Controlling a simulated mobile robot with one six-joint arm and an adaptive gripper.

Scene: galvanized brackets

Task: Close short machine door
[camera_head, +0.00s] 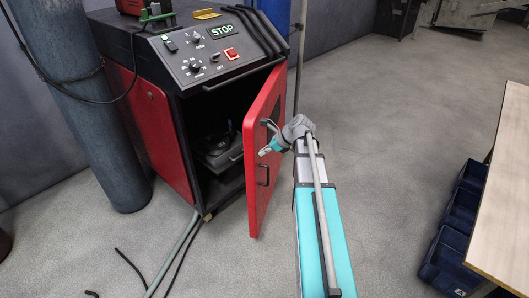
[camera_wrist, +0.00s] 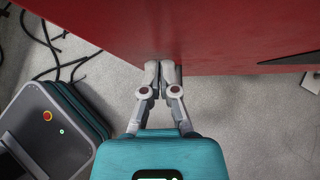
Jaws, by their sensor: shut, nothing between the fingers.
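The short machine (camera_head: 165,125) stands at the left, a dark cabinet with red side panels and a sloped control panel.
A dark device (camera_head: 220,150) sits inside the cabinet. A tall blue-grey cylinder (camera_head: 85,110) stands left of the machine. Hoses and cables (camera_head: 180,255) lie on the floor in front. A wooden table (camera_head: 505,200) and blue bins (camera_head: 445,258) are at the right. The floor between is clear.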

